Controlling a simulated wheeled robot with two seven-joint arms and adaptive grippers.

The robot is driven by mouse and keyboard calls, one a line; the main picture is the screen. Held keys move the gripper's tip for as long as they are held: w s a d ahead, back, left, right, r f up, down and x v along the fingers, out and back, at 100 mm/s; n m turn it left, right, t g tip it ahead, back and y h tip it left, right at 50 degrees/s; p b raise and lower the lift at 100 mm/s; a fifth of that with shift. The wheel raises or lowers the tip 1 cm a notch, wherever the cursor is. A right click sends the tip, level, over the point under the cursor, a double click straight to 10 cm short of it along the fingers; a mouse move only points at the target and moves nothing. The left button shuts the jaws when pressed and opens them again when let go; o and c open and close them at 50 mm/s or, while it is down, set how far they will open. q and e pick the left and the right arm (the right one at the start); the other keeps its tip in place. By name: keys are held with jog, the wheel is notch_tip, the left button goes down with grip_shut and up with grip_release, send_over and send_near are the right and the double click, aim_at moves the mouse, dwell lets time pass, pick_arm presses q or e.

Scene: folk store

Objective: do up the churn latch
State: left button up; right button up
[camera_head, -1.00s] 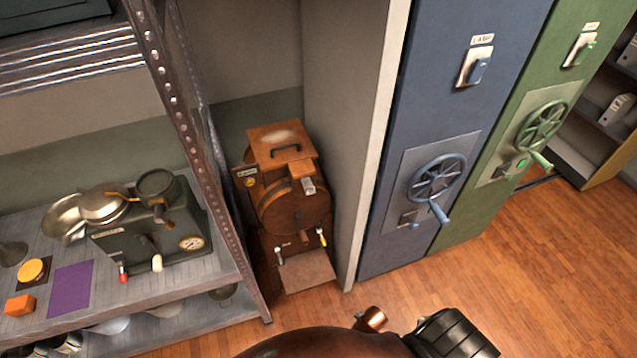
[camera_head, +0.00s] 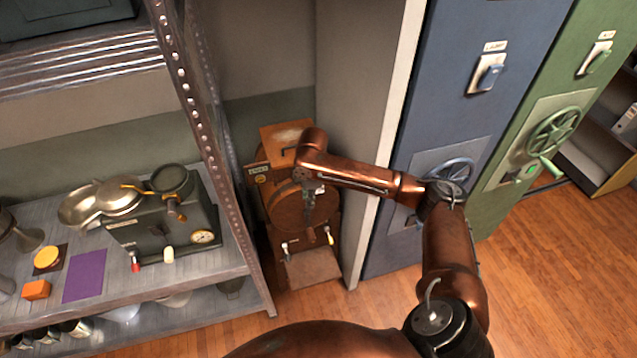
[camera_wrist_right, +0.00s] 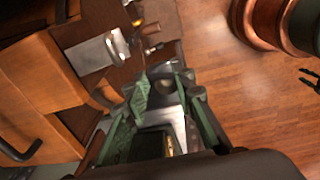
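The wooden churn (camera_head: 278,210) stands on the floor between the shelf rack and the blue cabinet. My right gripper (camera_head: 309,216) hangs in front of the churn's round drum and covers part of it. In the right wrist view, the churn (camera_wrist_right: 45,75) fills the left side, with a silver metal fitting (camera_wrist_right: 88,55) that looks like the latch.
A metal shelf rack (camera_head: 200,130) stands close on the churn's left, holding a dark machine (camera_head: 150,235) with pans. The blue cabinet (camera_head: 440,110) with a handwheel and the green cabinet (camera_head: 545,90) stand on the right. The wooden floor (camera_head: 550,270) is clear.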

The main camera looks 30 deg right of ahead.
jog(key=w+d+r, duration=0.1)
jog(key=d+r, duration=0.4)
jog(key=r, duration=0.5)
jog(key=shift+h, duration=0.3)
jog(key=shift+w+f, duration=0.15)
jog(key=shift+f, duration=1.65)
jog(key=shift+w+f, duration=0.15)
jog(key=shift+f, duration=1.6)
jog(key=shift+c, duration=0.4)
grip_shut()
